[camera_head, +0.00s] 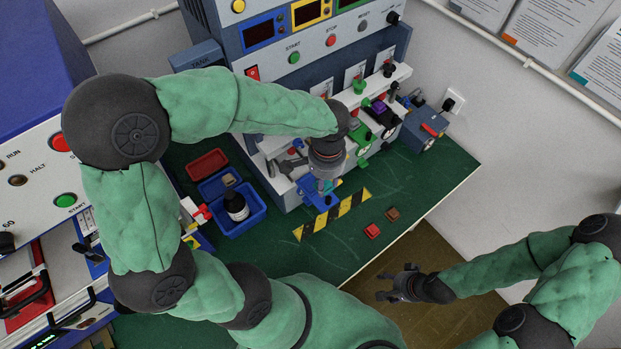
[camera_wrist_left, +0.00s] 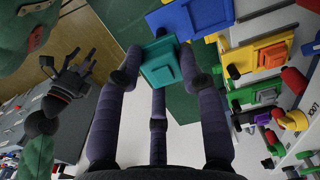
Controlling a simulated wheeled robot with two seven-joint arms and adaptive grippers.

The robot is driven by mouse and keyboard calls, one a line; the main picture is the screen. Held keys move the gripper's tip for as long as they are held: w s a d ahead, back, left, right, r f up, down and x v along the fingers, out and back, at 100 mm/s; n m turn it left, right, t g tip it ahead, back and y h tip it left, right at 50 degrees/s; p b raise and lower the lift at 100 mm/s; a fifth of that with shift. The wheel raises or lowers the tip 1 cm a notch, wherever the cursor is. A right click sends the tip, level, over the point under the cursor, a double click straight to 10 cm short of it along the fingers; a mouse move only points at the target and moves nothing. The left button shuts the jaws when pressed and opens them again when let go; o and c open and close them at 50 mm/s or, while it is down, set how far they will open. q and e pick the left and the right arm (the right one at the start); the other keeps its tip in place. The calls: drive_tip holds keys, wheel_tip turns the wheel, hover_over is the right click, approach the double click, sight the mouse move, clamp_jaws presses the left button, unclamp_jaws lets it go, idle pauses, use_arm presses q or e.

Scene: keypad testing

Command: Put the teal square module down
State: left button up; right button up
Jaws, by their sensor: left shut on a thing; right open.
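The teal square module (camera_wrist_left: 160,64) is held between the fingertips of my left gripper (camera_wrist_left: 160,72) in the left wrist view. It has a raised square on its face. In the head view my left gripper (camera_head: 322,184) points down at the blue fixture (camera_head: 318,197) at the front of the tester, and the module is mostly hidden there. In the wrist view the blue fixture (camera_wrist_left: 200,17) is beyond the module; I cannot tell whether they touch. My right gripper (camera_head: 396,288) is open and empty, beyond the table's front edge, and also shows in the wrist view (camera_wrist_left: 72,72).
Yellow (camera_wrist_left: 258,55) and green (camera_wrist_left: 253,94) fixtures line the tester beside the blue one. A striped strip (camera_head: 333,215), a red block (camera_head: 372,231) and a brown block (camera_head: 392,213) lie on the green mat. A blue bin (camera_head: 240,224) holds a dark bottle.

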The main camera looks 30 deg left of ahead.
use_arm(q)
drive_tip(key=b, duration=0.1)
hover_over(312, 180)
drive_tip(key=s+d, duration=0.1)
drive_tip(key=s, duration=0.1)
wheel_tip(312, 180, down, 7)
drive_tip(key=shift+w+r, duration=0.1)
drive_tip(key=shift+w, duration=0.05)
drive_tip(key=shift+w+f+b, duration=0.1)
drive_tip(key=shift+f+b, duration=0.3)
drive_tip(key=shift+f, duration=1.2)
drive_tip(key=shift+f, duration=0.1)
drive_tip(key=o, duration=0.7)
drive_tip(key=shift+f, duration=0.1)
drive_tip(key=shift+o, duration=0.6)
drive_tip(key=shift+r, duration=0.4)
wheel_tip(312, 180, up, 12)
drive_tip(key=p, duration=0.2)
drive_tip(key=shift+f, duration=0.15)
